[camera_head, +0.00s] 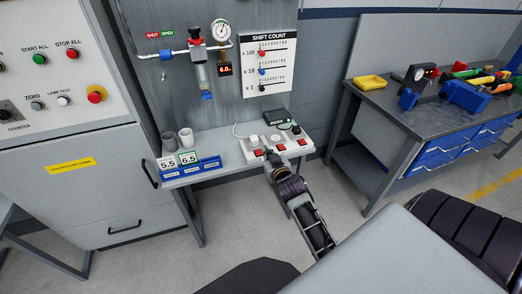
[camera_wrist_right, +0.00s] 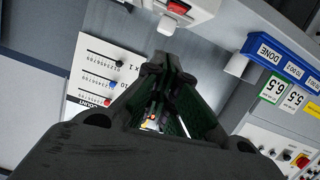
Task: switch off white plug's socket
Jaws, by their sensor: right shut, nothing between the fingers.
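A white power strip (camera_head: 247,157) with several red switches lies on the narrow shelf. A white plug (camera_head: 254,140) with a white cord sits at its left part, with a red switch (camera_head: 258,153) in front of it. A dark plug (camera_head: 296,130) sits at the right end. My right gripper (camera_head: 271,166) is shut and empty at the strip's front edge, hiding part of it. In the right wrist view, its fingertips (camera_wrist_right: 172,62) are together below the strip's end (camera_wrist_right: 198,12) and a red switch (camera_wrist_right: 178,6). Contact and switch positions cannot be told. My left gripper is out of view.
A black box (camera_head: 276,116) lies behind the strip. A shift count board (camera_head: 267,62) hangs above. A workbench (camera_head: 425,115) stands at right.

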